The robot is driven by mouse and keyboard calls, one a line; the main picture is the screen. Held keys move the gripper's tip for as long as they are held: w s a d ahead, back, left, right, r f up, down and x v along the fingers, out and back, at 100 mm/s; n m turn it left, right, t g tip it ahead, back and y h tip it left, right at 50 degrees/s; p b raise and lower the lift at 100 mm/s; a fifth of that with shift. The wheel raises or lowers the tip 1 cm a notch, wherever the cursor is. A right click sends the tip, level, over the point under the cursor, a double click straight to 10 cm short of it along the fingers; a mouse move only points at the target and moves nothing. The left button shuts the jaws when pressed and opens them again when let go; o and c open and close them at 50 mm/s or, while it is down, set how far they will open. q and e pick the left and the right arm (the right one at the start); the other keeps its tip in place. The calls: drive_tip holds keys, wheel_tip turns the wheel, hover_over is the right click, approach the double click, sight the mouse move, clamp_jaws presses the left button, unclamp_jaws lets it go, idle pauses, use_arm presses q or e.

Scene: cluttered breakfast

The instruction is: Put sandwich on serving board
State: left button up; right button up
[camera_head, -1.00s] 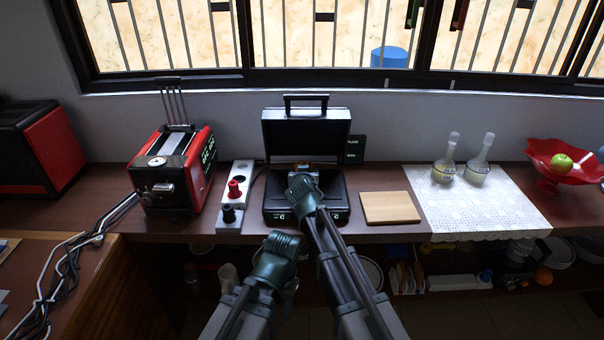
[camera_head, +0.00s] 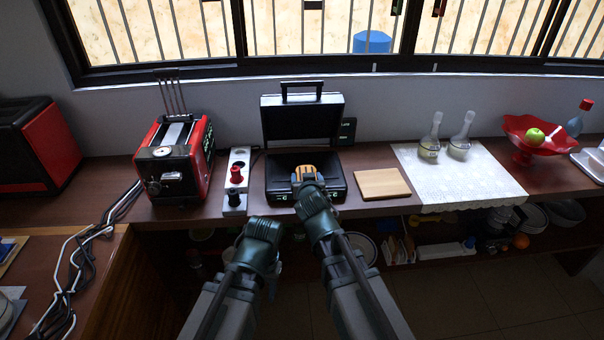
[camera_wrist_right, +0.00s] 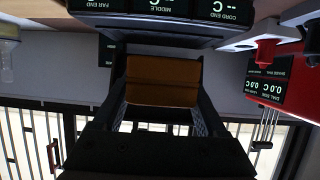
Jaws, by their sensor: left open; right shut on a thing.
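The sandwich (camera_head: 305,171) is a toasted brown piece, held over the black base of the open sandwich press (camera_head: 280,192), whose lid stands up behind. My right gripper (camera_head: 308,179) is shut on it; the right wrist view shows the sandwich (camera_wrist_right: 163,80) between the two fingers. I cannot tell whether it touches the base. The serving board (camera_head: 383,183) is a bare light wooden square just right of the press. My left gripper (camera_head: 262,229) is open, below and left of the right one, in front of the counter; its fingertips are hard to make out.
A red toaster (camera_head: 175,165) and a white power strip (camera_head: 237,178) stand left of the press. Right of the board lies a white lace mat (camera_head: 480,188) with two glass bottles (camera_head: 430,148). A red fruit bowl (camera_head: 527,142) stands beyond. An open shelf is below.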

idle(0.3)
drive_tip(key=s+d+f+m+g+h+b, duration=0.2)
drive_tip(key=s+d+m+h, duration=0.15)
drive_tip(key=d, duration=0.65)
drive_tip(key=s+d+f+m+g+h+b, duration=0.15)
drive_tip(key=d+m+h, duration=0.35)
drive_tip(key=d, duration=0.6)
drive_tip(key=b, duration=0.1)
hover_over(382, 182)
drive_tip(key=shift+w+f, duration=0.15)
drive_tip(key=shift+f, duration=0.55)
wheel_tip(382, 182, down, 4)
drive_tip(key=b, duration=0.4)
drive_tip(key=shift+r+n, duration=0.1)
drive_tip(key=shift+n, duration=0.15)
drive_tip(key=shift+r, duration=0.15)
